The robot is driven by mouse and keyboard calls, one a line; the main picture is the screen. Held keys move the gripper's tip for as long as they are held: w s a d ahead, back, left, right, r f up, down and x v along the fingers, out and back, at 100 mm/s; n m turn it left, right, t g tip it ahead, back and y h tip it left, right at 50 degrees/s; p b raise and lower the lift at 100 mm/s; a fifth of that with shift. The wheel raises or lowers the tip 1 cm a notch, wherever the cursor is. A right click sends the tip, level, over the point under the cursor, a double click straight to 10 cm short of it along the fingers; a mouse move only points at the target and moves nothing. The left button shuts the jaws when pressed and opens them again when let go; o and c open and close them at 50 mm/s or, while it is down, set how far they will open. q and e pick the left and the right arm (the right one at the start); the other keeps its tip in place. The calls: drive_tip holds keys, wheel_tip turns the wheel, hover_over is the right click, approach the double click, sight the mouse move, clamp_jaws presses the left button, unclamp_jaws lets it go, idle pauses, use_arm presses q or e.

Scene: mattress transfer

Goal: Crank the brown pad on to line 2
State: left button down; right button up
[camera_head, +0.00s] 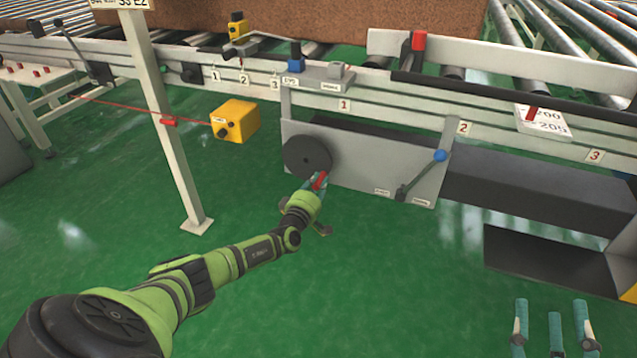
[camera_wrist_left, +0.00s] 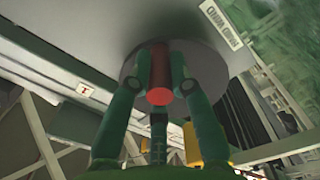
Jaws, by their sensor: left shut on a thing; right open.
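The brown pad (camera_head: 290,18) lies on the rollers at the top of the head view; its upper part is cut off. A dark round crank disc (camera_head: 307,157) sits on the grey panel and has a red handle (camera_head: 320,181). My left gripper (camera_head: 318,184) is shut on the red handle. In the left wrist view the fingers (camera_wrist_left: 160,75) flank the red handle (camera_wrist_left: 160,72) in front of the disc (camera_wrist_left: 130,70). My right gripper (camera_head: 550,312) is open and empty at the lower right, above the floor. Number 2 labels (camera_head: 464,128) show on the rail.
A lever with a blue knob (camera_head: 440,156) stands right of the crank. A yellow box (camera_head: 235,121) on a red cord and a white post (camera_head: 175,160) are at the left. Dark boxes (camera_head: 540,185) sit under the right rail. Green floor is open in front.

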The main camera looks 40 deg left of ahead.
use_arm(q)
drive_tip(key=shift+d+f, duration=0.1)
drive_tip(key=c, duration=1.1)
unclamp_jaws()
drive_tip(key=v, duration=1.2)
